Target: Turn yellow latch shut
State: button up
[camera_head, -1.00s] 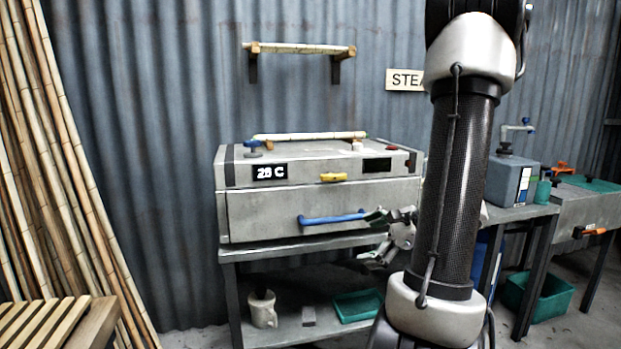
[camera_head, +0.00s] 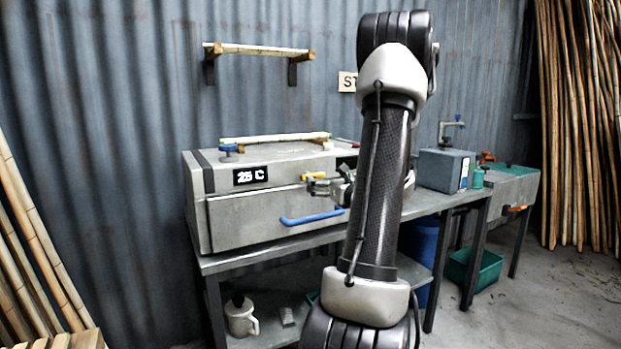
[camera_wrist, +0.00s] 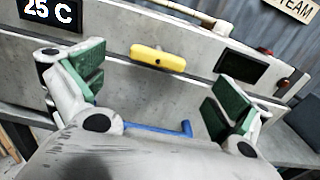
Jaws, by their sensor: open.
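The yellow latch (camera_head: 313,176) is on the front of the grey steam box (camera_head: 255,217), at the seam between its upper part and its front panel. In the wrist view the latch (camera_wrist: 158,57) lies roughly level across the upper edge of that seam. My gripper (camera_head: 318,186) is at the box front by the latch in the head view. In the wrist view my gripper (camera_wrist: 155,85) is open, its green-padded fingers on either side of the latch in the picture, with nothing between them. I cannot tell how far the fingertips are from the latch.
A blue handle (camera_head: 312,217) runs along the box front below the latch. A display (camera_head: 253,176) reads 25 C. A bamboo pole (camera_head: 275,138) lies on top. A grey container (camera_head: 446,170) stands to the right. A jug (camera_head: 241,317) sits on the lower shelf.

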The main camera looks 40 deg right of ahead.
aim_at(315, 176)
jog(key=x, duration=0.7)
jog(key=shift+w, duration=0.3)
jog(key=shift+c, duration=0.2)
jog(key=c, duration=0.9)
